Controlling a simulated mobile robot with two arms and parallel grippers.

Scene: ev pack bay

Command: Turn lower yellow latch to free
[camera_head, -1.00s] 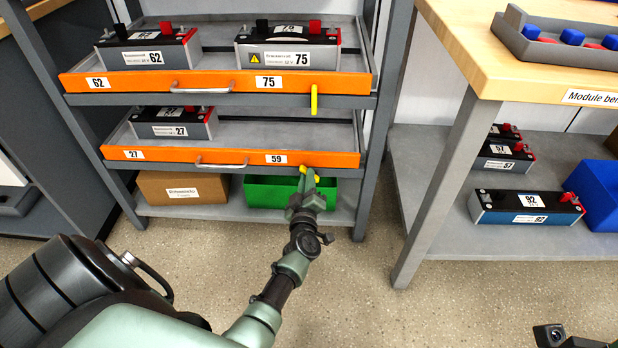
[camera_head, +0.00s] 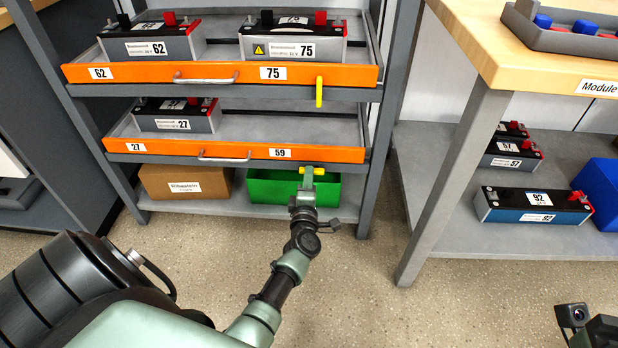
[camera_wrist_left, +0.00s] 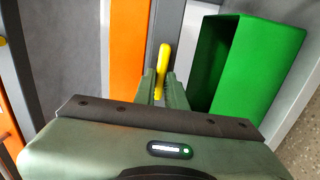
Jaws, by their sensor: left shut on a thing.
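The lower yellow latch (camera_head: 319,171) sits under the right part of the lower orange drawer front (camera_head: 235,150) and lies about level. My left gripper (camera_head: 307,178) is shut on it from below and in front. In the left wrist view the yellow latch (camera_wrist_left: 164,58) sticks out between the two fingers (camera_wrist_left: 160,82), beside the orange front. The gripper hides part of the latch. The upper yellow latch (camera_head: 319,92) hangs straight down on the upper orange front (camera_head: 225,75). My right gripper's fingers are not seen.
A green bin (camera_head: 270,188) and a cardboard box (camera_head: 185,184) stand on the shelf below the drawer. The workbench leg (camera_head: 455,180) stands to the right, with batteries on its lower shelf. The floor in front is clear.

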